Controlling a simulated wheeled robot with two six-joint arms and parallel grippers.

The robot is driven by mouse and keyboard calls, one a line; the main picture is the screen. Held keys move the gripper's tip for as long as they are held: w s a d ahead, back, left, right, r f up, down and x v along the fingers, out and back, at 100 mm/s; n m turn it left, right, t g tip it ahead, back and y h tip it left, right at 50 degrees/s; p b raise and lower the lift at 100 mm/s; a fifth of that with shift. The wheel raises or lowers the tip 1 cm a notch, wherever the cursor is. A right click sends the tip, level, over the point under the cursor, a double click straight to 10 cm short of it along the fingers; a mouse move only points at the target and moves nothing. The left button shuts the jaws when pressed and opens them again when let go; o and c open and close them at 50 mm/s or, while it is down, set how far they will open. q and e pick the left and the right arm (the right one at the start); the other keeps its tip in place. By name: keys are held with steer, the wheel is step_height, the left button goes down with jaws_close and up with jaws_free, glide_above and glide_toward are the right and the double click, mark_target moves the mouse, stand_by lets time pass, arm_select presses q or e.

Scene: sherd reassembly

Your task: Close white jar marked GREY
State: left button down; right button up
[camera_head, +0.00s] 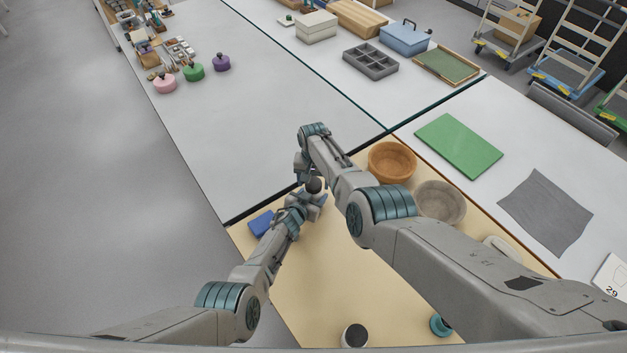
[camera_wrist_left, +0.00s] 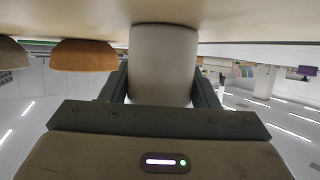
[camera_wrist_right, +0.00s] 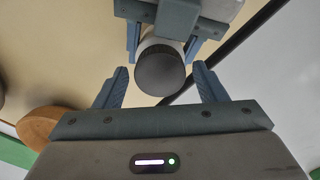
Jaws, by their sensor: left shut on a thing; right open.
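A white jar (camera_wrist_left: 163,65) stands on the tan mat, and my left gripper (camera_wrist_left: 163,82) is shut on its side. Its dark grey round top (camera_wrist_right: 160,72) looks like a lid in the right wrist view; I cannot tell how firmly it sits. It also shows in the head view (camera_head: 314,185). No marking is readable. My right gripper (camera_wrist_right: 160,68) is open, its fingers apart on either side of the dark top without visible contact. A second white jar with a dark top (camera_head: 355,335) stands at the front edge of the head view.
A blue block (camera_head: 261,222) lies left of the held jar. An orange bowl (camera_head: 391,162) and a grey-brown bowl (camera_head: 440,202) stand to the right, partly behind my right arm. A teal round item (camera_head: 440,325) is near the front. The white table (camera_head: 240,130) beyond is largely clear.

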steer(key=c, duration=1)
steer(key=shift+m, duration=0.8)
steer(key=o, duration=1.1)
steer(key=shift+o, duration=0.2)
steer(key=shift+r, duration=0.1)
arm_select(q)
steer(key=shift+c, duration=2.1)
jaws_free()
arm_select(e)
step_height(320, 180, up, 12)
